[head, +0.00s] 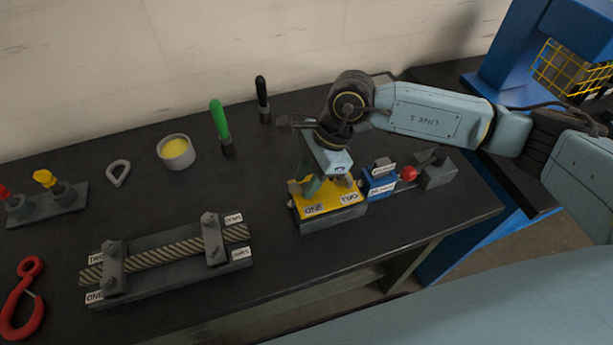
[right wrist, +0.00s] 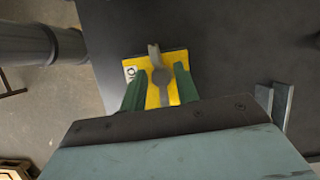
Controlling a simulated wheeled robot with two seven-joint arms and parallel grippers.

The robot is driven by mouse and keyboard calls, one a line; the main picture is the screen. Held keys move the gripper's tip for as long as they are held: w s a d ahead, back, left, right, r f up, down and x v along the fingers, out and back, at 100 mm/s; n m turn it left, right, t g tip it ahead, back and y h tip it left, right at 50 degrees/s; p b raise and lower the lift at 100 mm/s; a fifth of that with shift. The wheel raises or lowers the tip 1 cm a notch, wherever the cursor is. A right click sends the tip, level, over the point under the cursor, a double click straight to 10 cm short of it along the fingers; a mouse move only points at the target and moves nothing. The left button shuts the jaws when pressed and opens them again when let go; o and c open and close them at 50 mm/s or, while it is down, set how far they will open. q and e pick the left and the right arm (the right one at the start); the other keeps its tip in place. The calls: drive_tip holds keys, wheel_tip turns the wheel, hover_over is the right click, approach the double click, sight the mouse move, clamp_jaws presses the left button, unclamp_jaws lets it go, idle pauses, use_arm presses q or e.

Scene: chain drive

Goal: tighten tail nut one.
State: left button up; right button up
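My right gripper (head: 331,178) reaches down over a yellow-topped block (head: 328,205) marked ONE and TWO. In the right wrist view its green fingers (right wrist: 160,79) stand apart, on either side of a grey metal piece (right wrist: 162,76) on the yellow top (right wrist: 178,57). Gaps show between piece and fingers, so nothing looks gripped. A fixture at the front left holds a twisted rope (head: 165,253) under two grey clamps (head: 112,270) (head: 213,242) with nuts. Small labels sit at its ends; ONE and TWO read at the left, the right ones are unclear. My left gripper is out of view.
A blue block (head: 379,184), red ball (head: 409,173) and grey bracket (head: 437,171) stand right of the yellow block. Green (head: 220,122) and black (head: 262,98) handled tools stand behind, near a yellow-filled cup (head: 176,152). A red hook (head: 22,300) lies far left.

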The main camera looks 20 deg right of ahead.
drive_tip(key=shift+a+f, duration=0.1)
drive_tip(key=shift+f, duration=0.15)
drive_tip(key=c, duration=0.6)
drive_tip(key=shift+f+m+b, duration=0.1)
drive_tip(key=shift+m+b, duration=0.2)
drive_tip(key=shift+b, duration=0.25)
drive_tip(key=shift+c, duration=0.2)
drive_tip(key=o, duration=0.6)
drive_tip(key=shift+o, duration=0.2)
